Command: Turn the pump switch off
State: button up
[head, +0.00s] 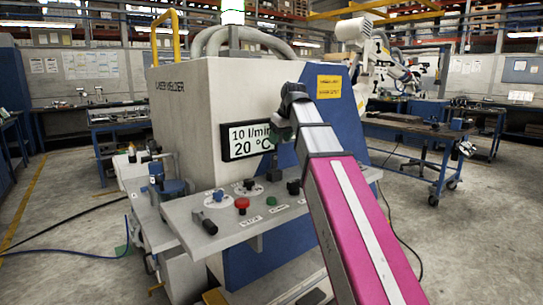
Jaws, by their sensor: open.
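The control panel (228,232) is a grey sloping shelf on the front of the laser welder (190,95). The labels are too small to read, so I cannot tell which is the pump switch. The display (248,139) reads 10 l/min and 20 °C.
A black handle (209,227) sticks out at the panel's front left edge. A blue valve-like fitting (172,186) stands on a side ledge at left. Workbenches (425,130) stand behind at right, with open floor (75,205) at left.

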aim_at(294, 187)
jog(key=k, duration=0.95)
